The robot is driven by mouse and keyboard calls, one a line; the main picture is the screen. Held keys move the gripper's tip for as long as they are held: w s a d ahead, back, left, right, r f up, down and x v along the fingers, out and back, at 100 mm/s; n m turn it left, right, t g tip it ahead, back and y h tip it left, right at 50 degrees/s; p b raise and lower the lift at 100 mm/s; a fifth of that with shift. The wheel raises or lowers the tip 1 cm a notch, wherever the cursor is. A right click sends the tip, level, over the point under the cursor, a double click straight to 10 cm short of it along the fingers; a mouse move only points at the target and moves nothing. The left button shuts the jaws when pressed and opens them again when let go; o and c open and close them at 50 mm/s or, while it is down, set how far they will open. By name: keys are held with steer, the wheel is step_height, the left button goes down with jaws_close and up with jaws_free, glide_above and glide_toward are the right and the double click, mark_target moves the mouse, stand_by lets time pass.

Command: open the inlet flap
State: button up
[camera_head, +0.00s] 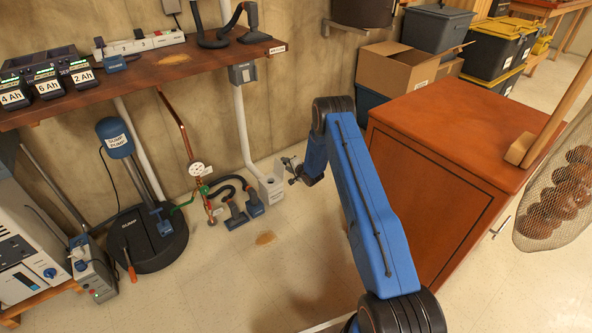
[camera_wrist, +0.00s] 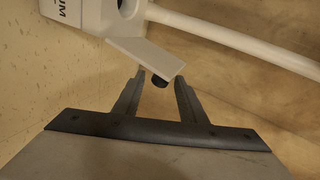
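The vacuum inlet (camera_head: 270,190) is a small pale box at the foot of a white pipe by the wall. In the wrist view its labelled body (camera_wrist: 68,14) is at the top left, cut off by the edge, with part of a dark round opening. The inlet flap (camera_wrist: 146,56) is a flat pale plate standing out at a slant below that opening. A dark round knob (camera_wrist: 160,82) is on its underside. My gripper (camera_wrist: 161,79) is open, with one finger on each side of the knob. It also shows beside the inlet in the head view (camera_head: 288,170).
Two dark hose nozzles (camera_head: 245,205) and a copper pipe with a gauge (camera_head: 196,169) stand left of the inlet. A wooden cabinet (camera_head: 420,215) is on the right. The workbench (camera_head: 150,75) juts out above left.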

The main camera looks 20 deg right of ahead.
steer(key=v, duration=1.5)
steer(key=shift+s, duration=0.25)
steer(key=shift+r, duration=0.1)
step_height(320, 180, up, 21)
steer(key=s+n+g+h, duration=0.2)
steer(key=s+n+h, duration=0.1)
steer(key=s+a+r+n+g+h, duration=0.2)
steer(key=s+r+n, duration=0.2)
steer(key=s+r, duration=1.2)
steer(key=s+a+r+n+g, duration=0.15)
steer(key=s+r, duration=0.35)
steer(key=s, duration=0.5)
steer(key=s+a+r+n+g, duration=0.1)
steer(key=s+a+r, duration=0.1)
steer(key=s+r, duration=0.65)
steer(key=s+a+f+n+g, duration=0.1)
steer(key=s+a+n, duration=0.1)
steer(key=s, duration=1)
steer(key=s+a+f+n+g+y, duration=0.1)
steer(key=s+a+n, duration=0.1)
steer(key=s, duration=1)
steer(key=shift+s+f, duration=0.2)
steer(key=shift+f, duration=0.1)
